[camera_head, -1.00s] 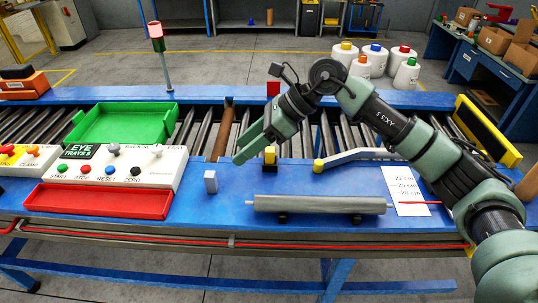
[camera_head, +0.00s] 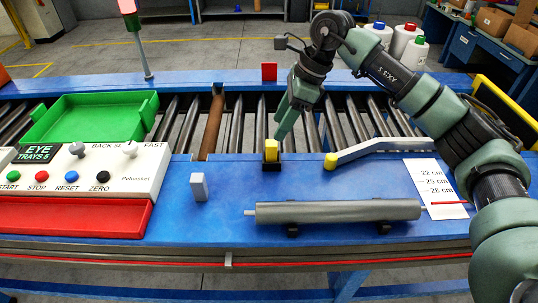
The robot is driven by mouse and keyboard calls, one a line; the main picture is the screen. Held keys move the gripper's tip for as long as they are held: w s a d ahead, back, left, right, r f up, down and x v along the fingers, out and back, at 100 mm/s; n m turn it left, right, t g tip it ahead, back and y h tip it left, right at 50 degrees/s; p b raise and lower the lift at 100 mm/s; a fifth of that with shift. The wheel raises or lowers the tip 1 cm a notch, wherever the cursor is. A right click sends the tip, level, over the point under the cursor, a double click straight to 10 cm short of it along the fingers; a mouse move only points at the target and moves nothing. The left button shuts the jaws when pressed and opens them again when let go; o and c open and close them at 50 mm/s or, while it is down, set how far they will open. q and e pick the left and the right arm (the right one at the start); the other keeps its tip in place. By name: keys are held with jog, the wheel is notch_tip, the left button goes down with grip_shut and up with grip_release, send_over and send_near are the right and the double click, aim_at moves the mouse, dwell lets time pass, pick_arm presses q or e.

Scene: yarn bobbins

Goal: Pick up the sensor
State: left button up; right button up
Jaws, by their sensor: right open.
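A small yellow block on a black base (camera_head: 271,150) stands at the rear edge of the blue table, by the rollers. A small light-grey upright block (camera_head: 199,187) stands left of it and nearer. I cannot tell for sure which of the two is the sensor. My right gripper (camera_head: 283,130) is open and empty, its fingers pointing down just above and right of the yellow block, apart from it as far as I can see. Its fingers overlap in this view. My left gripper is not in view.
A grey roller (camera_head: 340,211) lies on supports at the front. An angled grey bar with a yellow end (camera_head: 375,150) and a paper with lengths (camera_head: 437,188) lie right. The button panel (camera_head: 85,170), green tray (camera_head: 90,118) and red tray (camera_head: 70,216) are left.

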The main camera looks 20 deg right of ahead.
aim_at(271, 142)
jog(key=p+x, duration=0.1)
jog(key=x, duration=0.1)
jog(key=shift+w+a+f, duration=0.1)
jog(key=shift+w+f, duration=0.05)
jog(key=shift+f, duration=0.15)
jog(key=shift+s+a+f+p, duration=0.2)
jog(key=shift+f+p, duration=0.1)
jog(key=shift+p, duration=0.3)
jog(key=p+x, duration=0.2)
jog(key=x, duration=0.1)
jog(key=shift+d+f, duration=0.1)
jog(key=shift+f, duration=0.3)
jog(key=shift+w+f, duration=0.1)
jog(key=shift+f, duration=0.4)
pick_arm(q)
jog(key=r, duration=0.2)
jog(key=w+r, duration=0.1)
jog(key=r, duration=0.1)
pick_arm(e)
grip_shut()
jog(key=shift+r, duration=0.1)
jog(key=shift+r+b, duration=0.3)
jog(key=shift+r, duration=0.2)
pick_arm(q)
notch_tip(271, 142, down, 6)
jog(key=b, duration=0.5)
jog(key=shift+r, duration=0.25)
pick_arm(e)
notch_tip(271, 142, up, 19)
